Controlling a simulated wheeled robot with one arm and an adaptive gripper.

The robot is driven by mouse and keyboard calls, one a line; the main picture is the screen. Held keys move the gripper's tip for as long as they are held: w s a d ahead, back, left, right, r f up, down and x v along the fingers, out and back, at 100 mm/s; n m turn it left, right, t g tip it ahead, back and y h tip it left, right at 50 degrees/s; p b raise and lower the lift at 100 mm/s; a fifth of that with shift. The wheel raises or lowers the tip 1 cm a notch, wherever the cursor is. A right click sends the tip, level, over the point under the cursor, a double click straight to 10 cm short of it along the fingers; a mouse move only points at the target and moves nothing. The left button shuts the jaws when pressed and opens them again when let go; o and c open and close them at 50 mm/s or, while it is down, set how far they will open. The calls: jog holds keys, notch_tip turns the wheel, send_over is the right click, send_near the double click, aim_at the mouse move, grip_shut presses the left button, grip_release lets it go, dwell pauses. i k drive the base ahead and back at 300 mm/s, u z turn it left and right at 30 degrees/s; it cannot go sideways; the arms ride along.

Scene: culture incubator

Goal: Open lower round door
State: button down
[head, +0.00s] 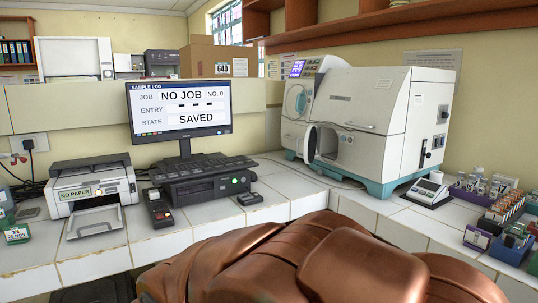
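The white incubator (372,112) with a teal base stands on the tiled counter at the right. Its upper round door (296,102) looks closed on the left part of the front. The lower round door (310,143) seems to stand out at an angle from the front, with a dark round opening (328,141) just to its right. How far it is swung is hard to tell at this size. My gripper is not in view.
A small device (427,192) and racks of vials (503,207) stand right of the incubator. A monitor (181,107), a printer (92,188) and a dark console (203,180) stand left. My own copper-coloured part hides the counter's front middle.

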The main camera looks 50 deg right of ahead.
aim_at(310, 143)
jog(key=u, duration=0.2)
jog(key=i, duration=0.55)
jog(key=z, duration=0.6)
jog(key=i, duration=0.75)
jog(key=z, duration=0.8)
